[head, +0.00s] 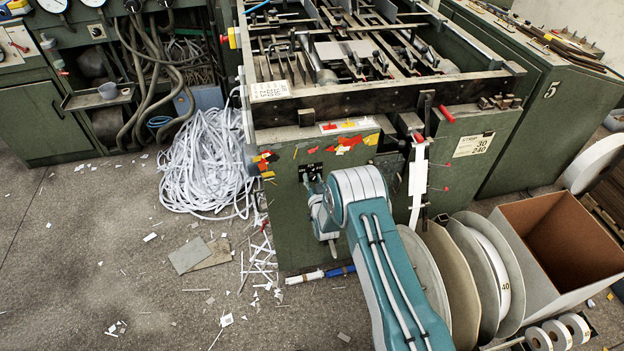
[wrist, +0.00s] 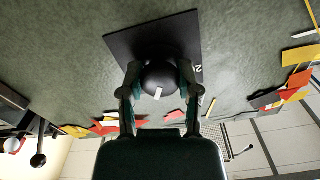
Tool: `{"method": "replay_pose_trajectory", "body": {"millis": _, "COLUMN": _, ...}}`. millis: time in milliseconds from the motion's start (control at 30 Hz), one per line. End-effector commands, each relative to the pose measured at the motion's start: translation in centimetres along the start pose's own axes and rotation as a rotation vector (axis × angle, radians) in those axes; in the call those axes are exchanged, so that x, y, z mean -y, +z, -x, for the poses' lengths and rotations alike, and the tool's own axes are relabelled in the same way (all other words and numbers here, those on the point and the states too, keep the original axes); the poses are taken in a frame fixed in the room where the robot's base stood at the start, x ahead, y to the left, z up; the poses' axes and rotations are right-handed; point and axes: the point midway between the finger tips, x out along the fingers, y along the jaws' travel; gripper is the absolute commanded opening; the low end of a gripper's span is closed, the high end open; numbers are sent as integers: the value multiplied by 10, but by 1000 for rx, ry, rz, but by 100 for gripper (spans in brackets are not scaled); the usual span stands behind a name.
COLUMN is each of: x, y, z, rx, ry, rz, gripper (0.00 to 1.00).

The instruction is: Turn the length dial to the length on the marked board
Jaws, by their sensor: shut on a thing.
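The black dial knob (wrist: 159,76), round with a short white pointer mark, sits on a dark square plate (wrist: 125,42) on the green machine face. My gripper (wrist: 158,84) is shut around the knob, one finger on each side. Most of the plate's markings are hidden; one white character shows at its edge, possibly a 2. In the head view part of a black plate with white marks (head: 310,172) shows beside my arm, which hides the knob. The pale marked board (head: 474,144) on the machine front, right of my arm, appears to read STRIP, 30 and 240.
Red and yellow scraps (head: 343,143) cling to the machine front. Large strip reels (head: 465,270) and an open box (head: 560,245) stand at the right. A white strip heap (head: 207,165) lies left of the machine. The floor at left is mostly clear with scattered scraps.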

Motion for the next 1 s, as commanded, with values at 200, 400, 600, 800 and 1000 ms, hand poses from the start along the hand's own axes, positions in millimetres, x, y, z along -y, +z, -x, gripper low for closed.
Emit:
{"method": "replay_pose_trajectory", "body": {"millis": 200, "x": -1, "y": 0, "z": 0, "rx": 2, "ry": 2, "rz": 206, "gripper": 0}}
{"method": "replay_pose_trajectory", "body": {"millis": 400, "x": -1, "y": 0, "z": 0, "rx": 2, "ry": 1, "rz": 396, "gripper": 0}}
{"method": "replay_pose_trajectory", "body": {"millis": 600, "x": 0, "y": 0, "z": 0, "rx": 2, "ry": 0, "rz": 586, "gripper": 0}}
{"method": "replay_pose_trajectory", "body": {"millis": 800, "x": 0, "y": 0, "z": 0, "rx": 2, "ry": -1, "rz": 776, "gripper": 0}}
{"method": "replay_pose_trajectory", "body": {"millis": 1000, "x": 0, "y": 0, "z": 0, "rx": 2, "ry": -2, "rz": 966, "gripper": 0}}
